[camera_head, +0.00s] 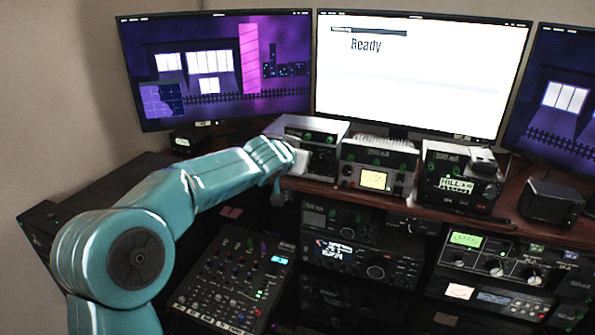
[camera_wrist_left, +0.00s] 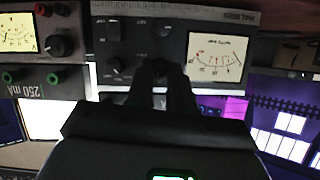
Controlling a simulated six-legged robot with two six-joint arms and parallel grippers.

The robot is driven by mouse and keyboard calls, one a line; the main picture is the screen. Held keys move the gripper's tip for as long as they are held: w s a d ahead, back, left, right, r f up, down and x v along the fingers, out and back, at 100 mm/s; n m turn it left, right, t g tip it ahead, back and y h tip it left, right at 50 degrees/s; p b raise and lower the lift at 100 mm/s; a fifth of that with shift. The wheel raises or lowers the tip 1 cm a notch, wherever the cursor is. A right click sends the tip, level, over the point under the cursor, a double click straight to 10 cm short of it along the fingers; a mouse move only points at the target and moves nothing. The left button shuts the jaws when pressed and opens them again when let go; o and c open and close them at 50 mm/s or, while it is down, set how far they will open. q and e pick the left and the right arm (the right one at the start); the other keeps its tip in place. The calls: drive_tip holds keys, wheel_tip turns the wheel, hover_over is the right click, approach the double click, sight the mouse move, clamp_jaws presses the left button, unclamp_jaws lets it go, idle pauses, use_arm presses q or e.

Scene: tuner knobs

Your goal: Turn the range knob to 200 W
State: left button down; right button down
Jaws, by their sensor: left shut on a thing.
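My left gripper (camera_head: 292,158) reaches from the left to the front of the leftmost box-shaped unit (camera_head: 318,128) on the desk shelf. In the left wrist view its dark fingers (camera_wrist_left: 161,72) are close together against that unit's front panel (camera_wrist_left: 135,30), shut on a knob that they mostly hide. I cannot read that knob's label or setting. Beside the fingers are another black knob (camera_wrist_left: 115,65) and a cream needle meter (camera_wrist_left: 217,58). My right gripper is not in view.
A neighbouring unit with a meter (camera_head: 373,180) and another unit (camera_head: 460,185) stand to the right on the shelf. A monitor (camera_head: 420,80) reading "Ready" stands behind. A mixer (camera_head: 232,280) and radio gear (camera_head: 360,255) lie below.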

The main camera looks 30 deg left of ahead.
use_arm(q)
drive_tip(key=shift+d+f+m+y+b, duration=0.15)
drive_tip(key=shift+m+y+b, duration=0.5)
drive_tip(key=shift+b, duration=0.9)
drive_tip(key=shift+d+r+m+y+b, duration=0.1)
drive_tip(key=shift+m+y+b, duration=0.35)
drive_tip(key=shift+m+b, duration=0.75)
use_arm(e)
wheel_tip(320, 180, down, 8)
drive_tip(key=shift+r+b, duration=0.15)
drive_tip(key=shift+b, duration=0.2)
use_arm(q)
drive_tip(key=shift+n, duration=0.35)
drive_tip(key=c, duration=1)
unclamp_jaws()
drive_tip(key=b+v, duration=0.4)
drive_tip(key=v, duration=1.2)
drive_tip(key=shift+r, duration=0.3)
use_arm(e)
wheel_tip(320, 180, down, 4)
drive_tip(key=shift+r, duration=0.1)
